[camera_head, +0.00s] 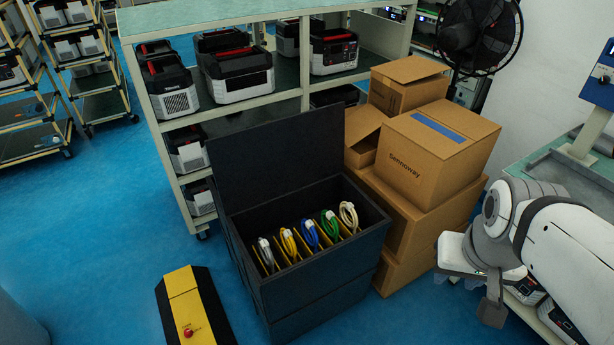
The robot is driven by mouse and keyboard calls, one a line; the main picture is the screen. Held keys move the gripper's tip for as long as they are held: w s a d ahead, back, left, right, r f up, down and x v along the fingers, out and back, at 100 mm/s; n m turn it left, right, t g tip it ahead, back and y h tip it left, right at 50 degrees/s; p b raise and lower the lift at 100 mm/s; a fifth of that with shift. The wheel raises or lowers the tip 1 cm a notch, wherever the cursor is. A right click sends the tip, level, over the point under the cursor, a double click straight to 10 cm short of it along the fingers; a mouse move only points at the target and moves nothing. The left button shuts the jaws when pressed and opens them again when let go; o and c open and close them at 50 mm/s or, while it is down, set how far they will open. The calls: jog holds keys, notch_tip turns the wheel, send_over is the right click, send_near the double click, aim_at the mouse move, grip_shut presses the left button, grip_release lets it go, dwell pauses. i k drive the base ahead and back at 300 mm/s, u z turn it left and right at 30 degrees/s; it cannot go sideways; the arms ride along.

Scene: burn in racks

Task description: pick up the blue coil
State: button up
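The blue coil (310,235) stands in the open black crate (259,294), in the middle of a row of coils. The yellow coil (289,242) is to its left and the green coil (330,226) to its right. Yellow dividers stand between the coils, and the coils' lower parts are hidden. My white arm reaches in from the right edge. Its end, with my gripper (492,308), is low at the right, well away from the crate and apart from the coils. The fingers are not clear enough to tell open from shut.
The crate's black lid (280,160) stands raised at the back. Cardboard boxes (425,150) are stacked right of the crate, between it and my arm. A yellow and black floor unit (183,283) is at the left front. A rack (183,125) with power units stands behind.

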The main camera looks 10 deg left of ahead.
aim_at(306, 224)
jog(key=u, duration=0.85)
jog(key=i, duration=1)
